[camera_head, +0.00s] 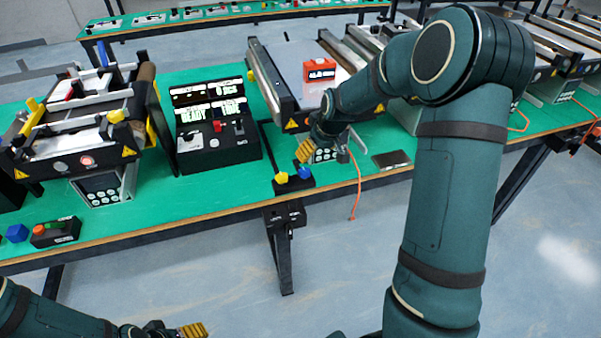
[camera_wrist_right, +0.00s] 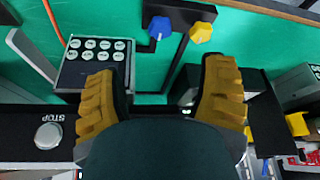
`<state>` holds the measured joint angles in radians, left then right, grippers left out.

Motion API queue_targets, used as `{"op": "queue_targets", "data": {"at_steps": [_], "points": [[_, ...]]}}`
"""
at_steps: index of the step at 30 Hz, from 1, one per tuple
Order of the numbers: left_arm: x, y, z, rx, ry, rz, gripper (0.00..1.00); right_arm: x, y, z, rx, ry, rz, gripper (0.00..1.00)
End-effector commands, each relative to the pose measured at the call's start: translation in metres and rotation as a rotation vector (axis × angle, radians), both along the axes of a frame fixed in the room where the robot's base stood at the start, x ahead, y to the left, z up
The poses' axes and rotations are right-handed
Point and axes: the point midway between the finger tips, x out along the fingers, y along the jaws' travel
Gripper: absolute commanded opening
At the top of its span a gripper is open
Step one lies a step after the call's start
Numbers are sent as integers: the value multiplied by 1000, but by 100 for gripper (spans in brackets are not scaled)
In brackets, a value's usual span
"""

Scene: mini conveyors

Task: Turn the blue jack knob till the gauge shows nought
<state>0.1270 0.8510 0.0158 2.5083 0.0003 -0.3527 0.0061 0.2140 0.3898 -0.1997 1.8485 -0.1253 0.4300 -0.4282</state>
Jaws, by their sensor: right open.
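The blue jack knob (camera_head: 304,173) sits beside a yellow knob (camera_head: 281,178) on a black bracket at the table's front edge. In the right wrist view the blue knob (camera_wrist_right: 159,27) and the yellow knob (camera_wrist_right: 201,32) lie beyond the fingertips. My right gripper (camera_head: 304,150) is just above and behind the knobs. In its wrist view the gripper (camera_wrist_right: 160,72) is open and empty, not touching either knob. An orange gauge (camera_head: 320,71) with a small display stands on the middle conveyor; its digits are too small to read surely. My left gripper (camera_head: 192,330) is partly cut off at the bottom edge.
A keypad (camera_wrist_right: 95,62) lies left of the knobs in the wrist view. The middle conveyor (camera_head: 277,85) is behind my right gripper. A black control box (camera_head: 219,150) and another conveyor (camera_head: 85,130) stand to the left. An orange cable (camera_head: 357,185) hangs over the front edge.

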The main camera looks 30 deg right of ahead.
Motion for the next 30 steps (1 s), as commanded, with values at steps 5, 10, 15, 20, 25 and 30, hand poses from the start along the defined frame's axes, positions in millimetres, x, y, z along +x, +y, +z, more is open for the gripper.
{"op": "queue_targets", "data": {"at_steps": [5, 10, 15, 20, 25, 30], "points": [[-2, 0, -6, -1, 4, -3, 64, 12, 2, -34, 2, 4, 0, 71], [-3, 0, -11, -2, 8, -5, 64, 25, 3, -65, 2, 3, 1, 71], [-3, 0, -16, -2, 7, -6, 64, 36, 3, -92, 2, 3, 0, 71], [-3, 0, -18, -2, 6, -6, 64, 44, 4, -107, 1, 1, -1, 71], [-2, 0, -19, -1, 5, -5, 64, 47, 4, -114, 1, 0, -1, 71], [-2, 0, -19, -1, 4, -5, 64, 47, 4, -114, 1, 0, -1, 71]]}}
